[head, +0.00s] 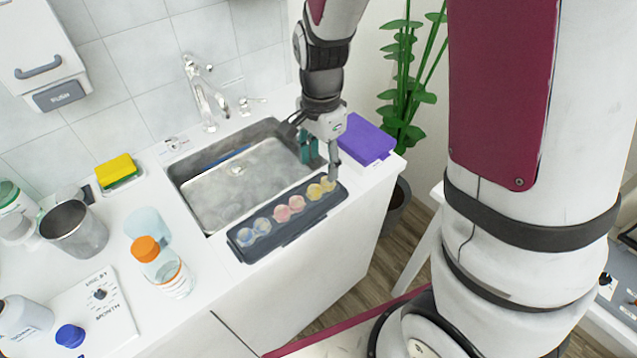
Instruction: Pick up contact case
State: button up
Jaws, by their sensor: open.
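A dark grey tray (300,230) lies on the counter in front of the sink. It holds small two-lobed cases that look like contact cases: a blue one (256,230) at the left, a pink one (289,208) in the middle and a yellow one (320,188) at the right. My gripper (322,160) is open, pointing down at the tray's right end, just behind and above the yellow case. One finger is close to the yellow case; whether they touch I cannot tell.
The sink (230,175) with its faucet (203,95) lies behind the tray. A purple box (364,140) stands right of my gripper. An orange-capped bottle (162,268), a metal cup (73,229) and a yellow sponge (116,169) are at the left.

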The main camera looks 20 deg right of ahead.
aim_at(322, 182)
jog(key=shift+d+f, duration=0.15)
jog(key=shift+f, duration=3.2)
jog(key=shift+c, duration=0.5)
jog(key=c, duration=0.8)
